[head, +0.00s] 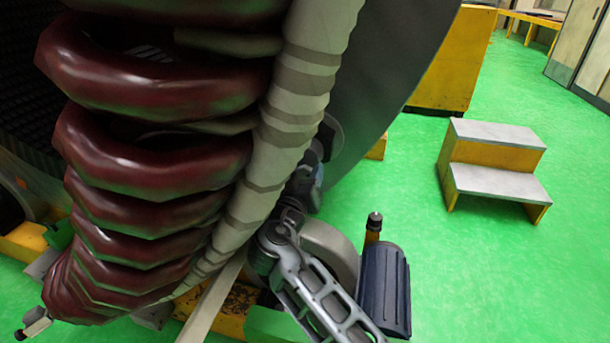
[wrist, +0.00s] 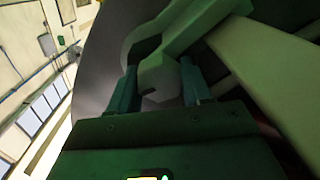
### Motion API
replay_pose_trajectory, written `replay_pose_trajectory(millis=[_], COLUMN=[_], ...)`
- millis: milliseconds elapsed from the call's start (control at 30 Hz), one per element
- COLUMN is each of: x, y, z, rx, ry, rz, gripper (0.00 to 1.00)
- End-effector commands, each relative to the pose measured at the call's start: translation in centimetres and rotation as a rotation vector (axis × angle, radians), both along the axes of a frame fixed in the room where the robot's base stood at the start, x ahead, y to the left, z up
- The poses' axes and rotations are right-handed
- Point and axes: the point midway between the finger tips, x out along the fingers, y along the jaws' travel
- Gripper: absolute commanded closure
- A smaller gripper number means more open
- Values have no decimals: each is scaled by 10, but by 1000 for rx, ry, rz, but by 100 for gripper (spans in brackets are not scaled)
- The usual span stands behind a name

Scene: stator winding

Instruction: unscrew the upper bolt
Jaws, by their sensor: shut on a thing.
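The upper bolt (wrist: 158,80) shows in the wrist view as a pale hex-shaped head between the two fingers of my gripper (wrist: 157,86). The fingers stand on either side of it and are shut on it. In the head view my gripper (head: 314,165) is at the end of my arm, partly behind the beige wrapped ring, against the large grey curved plate (head: 390,65). The bolt itself cannot be made out clearly there. I cannot tell how far the bolt is threaded in.
Dark red coils (head: 150,165) and the beige wrapped ring (head: 285,110) fill the left of the head view, close to my arm. A pale bar (wrist: 270,75) crosses beside my gripper in the wrist view. A yellow step stool (head: 490,165) stands on open green floor at right.

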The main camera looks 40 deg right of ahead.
Motion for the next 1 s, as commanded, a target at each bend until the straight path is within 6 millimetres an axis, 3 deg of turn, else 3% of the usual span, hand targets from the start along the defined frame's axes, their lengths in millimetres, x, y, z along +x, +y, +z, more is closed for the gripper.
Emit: replay_pose_trajectory(millis=[500, 1000], x=[2, 3], y=[2, 3], z=[4, 4], rx=[-162, -184], ry=[232, 264], rz=[3, 6], gripper=[82, 82])
